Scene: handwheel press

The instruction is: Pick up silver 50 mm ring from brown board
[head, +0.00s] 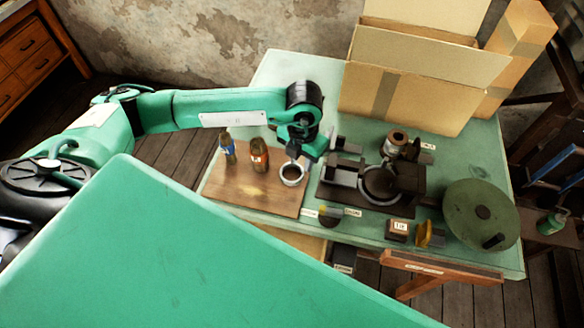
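The silver ring (291,182) is at the right edge of the brown board (250,201), with its dark opening facing up. My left gripper (302,158) points down right over the back right side of the ring. Its fingertips are small and partly hidden, so I cannot tell whether they are open, shut or touching the ring. My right gripper is not in view.
The dark press (385,207) is close on the right, with a green handwheel (470,225) beyond. Cardboard boxes (418,98) fill the back right.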

